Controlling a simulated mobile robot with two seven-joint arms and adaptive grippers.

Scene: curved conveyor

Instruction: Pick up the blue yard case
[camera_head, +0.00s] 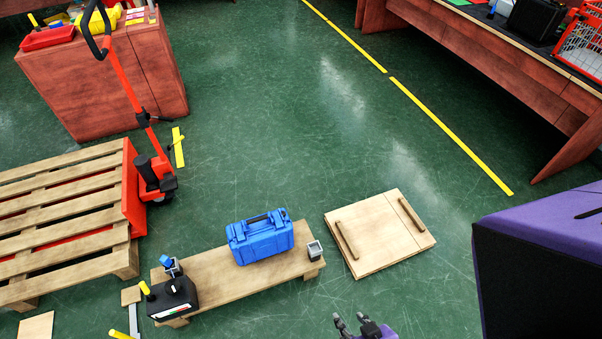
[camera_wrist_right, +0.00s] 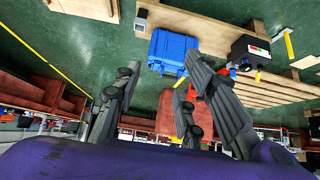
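The blue yard case (camera_head: 262,240) stands on a low wooden bench (camera_head: 215,275) in the head view, its handle on the upper side. It also shows in the right wrist view (camera_wrist_right: 170,48), just beyond the fingers. My right gripper (camera_head: 354,322) is at the bottom edge of the head view, below and to the right of the case and apart from it. In the right wrist view its fingers (camera_wrist_right: 160,78) are spread with nothing between them. My left gripper is in neither view.
A black case (camera_head: 174,298) and a small grey block (camera_head: 315,250) sit on the bench's ends. A wooden board with two battens (camera_head: 378,232) lies to its right. A wooden pallet (camera_head: 60,215) with a red pallet jack (camera_head: 148,170) stands left.

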